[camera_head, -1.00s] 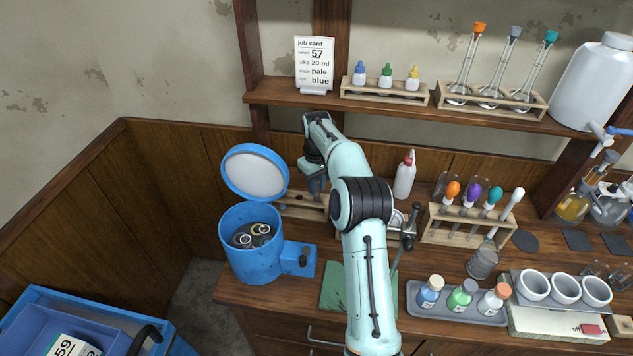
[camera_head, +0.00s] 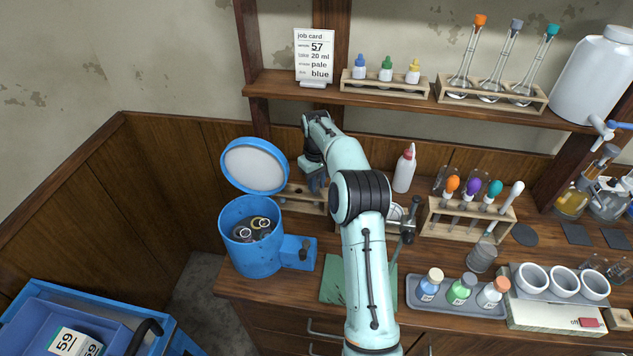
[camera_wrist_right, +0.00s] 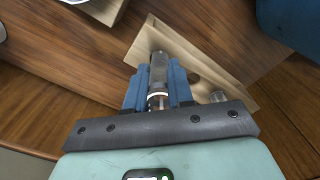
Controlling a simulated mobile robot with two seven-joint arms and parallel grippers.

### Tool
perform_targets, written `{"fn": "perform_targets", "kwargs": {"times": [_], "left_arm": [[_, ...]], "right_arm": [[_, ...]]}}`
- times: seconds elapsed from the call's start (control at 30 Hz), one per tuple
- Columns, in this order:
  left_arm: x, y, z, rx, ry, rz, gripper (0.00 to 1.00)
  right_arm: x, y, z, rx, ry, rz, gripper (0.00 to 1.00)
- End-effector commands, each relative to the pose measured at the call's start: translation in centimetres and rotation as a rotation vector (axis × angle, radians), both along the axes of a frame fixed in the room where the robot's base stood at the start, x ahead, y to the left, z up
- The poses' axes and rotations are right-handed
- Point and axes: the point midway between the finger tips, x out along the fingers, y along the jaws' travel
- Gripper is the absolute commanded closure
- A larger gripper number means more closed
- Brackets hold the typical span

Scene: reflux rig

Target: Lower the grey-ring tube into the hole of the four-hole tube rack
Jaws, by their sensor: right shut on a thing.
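My right gripper (camera_head: 315,183) is over the pale wooden tube rack (camera_head: 293,199) at the back of the bench. In the right wrist view its blue fingers (camera_wrist_right: 158,92) are shut on a tube (camera_wrist_right: 158,70) with a dark grey body and a pale ring between the fingers. The tube's far end overlaps the rack (camera_wrist_right: 175,42) there; I cannot tell how deep it is in a hole. A dark hole shows beside it, and a small clear piece (camera_wrist_right: 217,96) is near the rack's edge. My left gripper is not in view.
A blue centrifuge (camera_head: 250,260) with its lid (camera_head: 254,166) open stands just left of the rack, with ringed tubes inside. A white bottle (camera_head: 404,172) and a wooden dropper rack (camera_head: 465,232) stand to the right. A shelf (camera_head: 290,90) runs above.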

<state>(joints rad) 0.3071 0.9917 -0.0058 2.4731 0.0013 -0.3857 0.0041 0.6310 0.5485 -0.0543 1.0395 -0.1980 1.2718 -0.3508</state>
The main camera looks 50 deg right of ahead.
Motion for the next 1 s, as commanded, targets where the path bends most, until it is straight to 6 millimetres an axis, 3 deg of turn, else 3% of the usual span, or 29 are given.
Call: {"fn": "perform_targets", "kwargs": {"times": [0.87,0.9,1.0], "left_arm": [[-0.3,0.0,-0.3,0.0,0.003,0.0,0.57],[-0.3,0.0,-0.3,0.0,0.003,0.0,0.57],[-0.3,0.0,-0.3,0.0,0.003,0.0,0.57]], "right_arm": [[-0.2,0.0,-1.2,0.0,0.001,0.0,0.97],[-0.2,0.0,-1.2,0.0,0.001,0.0,0.75],[-0.2,0.0,-1.1,0.0,0.001,0.0,0.48]]}}
